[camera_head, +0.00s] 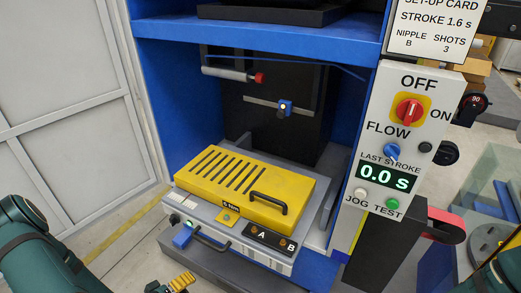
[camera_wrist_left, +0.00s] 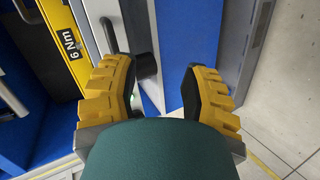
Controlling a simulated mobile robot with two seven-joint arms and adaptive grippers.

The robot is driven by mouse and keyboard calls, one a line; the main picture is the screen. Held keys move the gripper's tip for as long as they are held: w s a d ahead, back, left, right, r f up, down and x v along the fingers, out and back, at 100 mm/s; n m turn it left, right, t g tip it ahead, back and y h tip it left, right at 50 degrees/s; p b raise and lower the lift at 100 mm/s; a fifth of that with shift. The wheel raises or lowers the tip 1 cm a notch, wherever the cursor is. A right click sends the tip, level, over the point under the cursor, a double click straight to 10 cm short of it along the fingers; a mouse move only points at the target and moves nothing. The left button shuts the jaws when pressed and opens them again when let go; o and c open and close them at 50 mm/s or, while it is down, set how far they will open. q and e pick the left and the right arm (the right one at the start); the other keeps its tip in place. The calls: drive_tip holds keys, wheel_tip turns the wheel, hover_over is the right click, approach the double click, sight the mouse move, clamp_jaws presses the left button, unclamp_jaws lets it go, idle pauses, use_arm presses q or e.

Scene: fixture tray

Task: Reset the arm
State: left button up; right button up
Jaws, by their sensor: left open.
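My left gripper (camera_head: 170,285) is at the bottom edge of the head view, in front of the fixture tray and partly cut off. In the left wrist view my left gripper (camera_wrist_left: 157,78) has its two yellow padded fingers spread, with nothing held between them. A blue panel and a dark rounded part show behind the gap. My left arm (camera_head: 38,245) comes in from the lower left.
A yellow slotted cover (camera_head: 225,182) with a black handle lies closed on the grey fixture tray (camera_head: 215,235). A control panel (camera_head: 377,200) reads 0.0 s at the right. Open floor (camera_head: 130,250) lies left of the tray.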

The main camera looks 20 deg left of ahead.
use_arm(q)
drive_tip(key=w+d+f+m+g+h, duration=0.15)
drive_tip(key=w+d+m+g, duration=0.35)
drive_tip(key=w+d, duration=0.5)
drive_tip(key=s+d+r+m+g, duration=0.1)
drive_tip(key=s+d+m+g, duration=0.1)
drive_tip(key=d, duration=0.6)
drive_tip(key=s+d+r+m+g, duration=0.1)
drive_tip(key=s+d+m+g, duration=0.1)
drive_tip(key=d, duration=0.7)
drive_tip(key=shift+s+d+r+m+g+b, duration=0.2)
drive_tip(key=shift+s+m+g+b, duration=0.15)
drive_tip(key=shift+m+g, duration=0.6)
